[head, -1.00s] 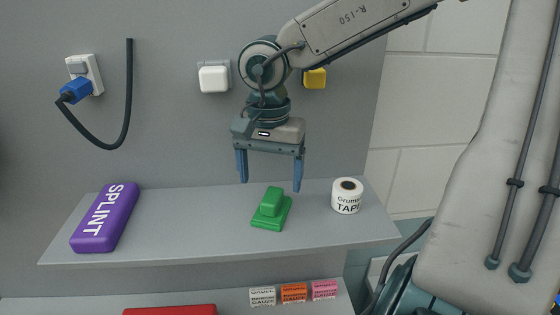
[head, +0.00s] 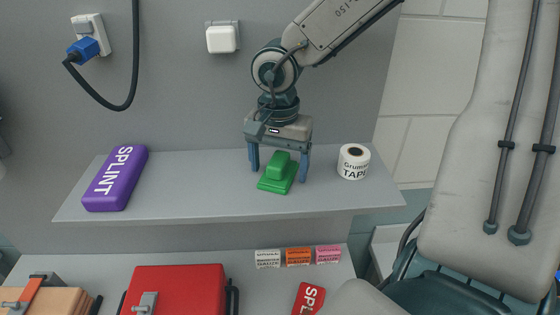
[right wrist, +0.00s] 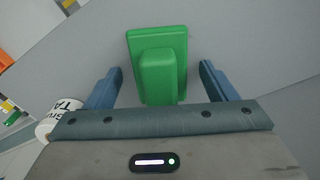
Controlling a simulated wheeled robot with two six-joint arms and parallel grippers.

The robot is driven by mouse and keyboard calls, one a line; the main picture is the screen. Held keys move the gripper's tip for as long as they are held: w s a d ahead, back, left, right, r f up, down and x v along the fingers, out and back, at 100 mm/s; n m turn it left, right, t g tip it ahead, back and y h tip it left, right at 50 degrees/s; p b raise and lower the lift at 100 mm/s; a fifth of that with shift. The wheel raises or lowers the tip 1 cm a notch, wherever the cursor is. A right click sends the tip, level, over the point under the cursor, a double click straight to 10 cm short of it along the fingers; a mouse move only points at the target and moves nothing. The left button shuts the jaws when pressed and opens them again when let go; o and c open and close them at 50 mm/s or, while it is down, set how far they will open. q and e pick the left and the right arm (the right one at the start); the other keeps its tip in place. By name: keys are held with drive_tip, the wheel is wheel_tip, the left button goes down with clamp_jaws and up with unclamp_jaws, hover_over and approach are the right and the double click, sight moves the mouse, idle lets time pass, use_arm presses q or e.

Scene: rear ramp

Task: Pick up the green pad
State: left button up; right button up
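The green pad (head: 278,174) lies on the grey shelf (head: 220,185), with a raised block on its flat base. My right gripper (head: 280,176) is low over the shelf at the pad, its blue fingers apart. In the right wrist view the green pad (right wrist: 158,68) shows between and beyond the two fingers of my right gripper (right wrist: 162,78), with a gap on each side. The gripper is open and holds nothing. My left gripper does not show.
A purple splint pack (head: 115,178) lies on the left of the shelf. A tape roll (head: 353,161) stands close to the right of my gripper. Below are a red case (head: 178,290) and small gauze packs (head: 298,257). A pale seat (head: 485,150) rises at right.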

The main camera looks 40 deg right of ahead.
drive_tip(key=c, duration=0.9)
drive_tip(key=shift+r, duration=0.1)
